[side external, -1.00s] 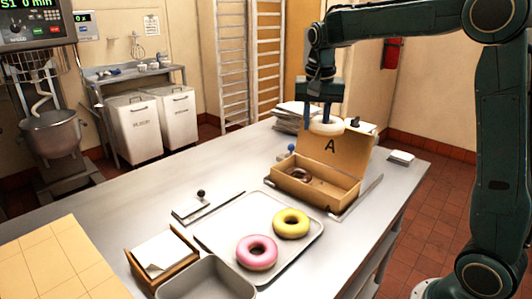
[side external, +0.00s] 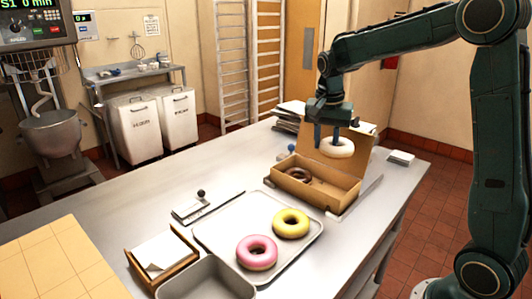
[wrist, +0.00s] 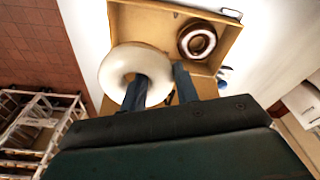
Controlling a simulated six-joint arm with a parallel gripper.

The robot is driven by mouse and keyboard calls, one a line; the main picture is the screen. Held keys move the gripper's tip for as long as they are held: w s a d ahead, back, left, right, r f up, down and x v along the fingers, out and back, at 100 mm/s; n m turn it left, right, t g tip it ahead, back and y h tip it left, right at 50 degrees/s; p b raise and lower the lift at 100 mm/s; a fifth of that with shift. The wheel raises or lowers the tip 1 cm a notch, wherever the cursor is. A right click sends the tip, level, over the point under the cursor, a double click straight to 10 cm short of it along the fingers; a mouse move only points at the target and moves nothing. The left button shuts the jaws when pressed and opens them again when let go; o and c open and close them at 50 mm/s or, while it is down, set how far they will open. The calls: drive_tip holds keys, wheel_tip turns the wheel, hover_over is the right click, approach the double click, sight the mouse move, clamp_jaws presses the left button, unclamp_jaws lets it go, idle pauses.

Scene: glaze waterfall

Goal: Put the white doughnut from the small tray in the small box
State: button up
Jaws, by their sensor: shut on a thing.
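My gripper (side external: 330,141) is shut on the white doughnut (side external: 340,149) and holds it above the open cardboard box (side external: 334,197), in front of its raised lid. In the wrist view the white doughnut (wrist: 117,64) has one finger through its hole. It overlaps the left part of the box (wrist: 153,22) there. A brown doughnut (side external: 298,174) lies in the left part of the box; it also shows in the wrist view (wrist: 197,40). The small tray (side external: 225,232) holds a pink doughnut (side external: 257,252) and a yellow doughnut (side external: 291,223).
A wooden holder with white paper (side external: 160,253) and a grey pan (side external: 205,280) stand at the front. A dark-knobbed tool (side external: 200,197) lies left of the tray. A stack (side external: 290,115) stands behind the box.

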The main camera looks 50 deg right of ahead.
wheel_tip(320, 180, down, 10)
drive_tip(key=shift+r, duration=0.15)
drive_tip(key=shift+f, duration=2.15)
drive_tip(key=o, duration=1)
drive_tip(key=shift+f, duration=0.15)
drive_tip(key=shift+c, duration=0.2)
drive_tip(key=r, duration=0.4)
drive_tip(key=a+r, duration=0.1)
drive_tip(key=r, duration=0.7)
drive_tip(key=shift+s+a, duration=0.25)
drive_tip(key=shift+r, duration=0.1)
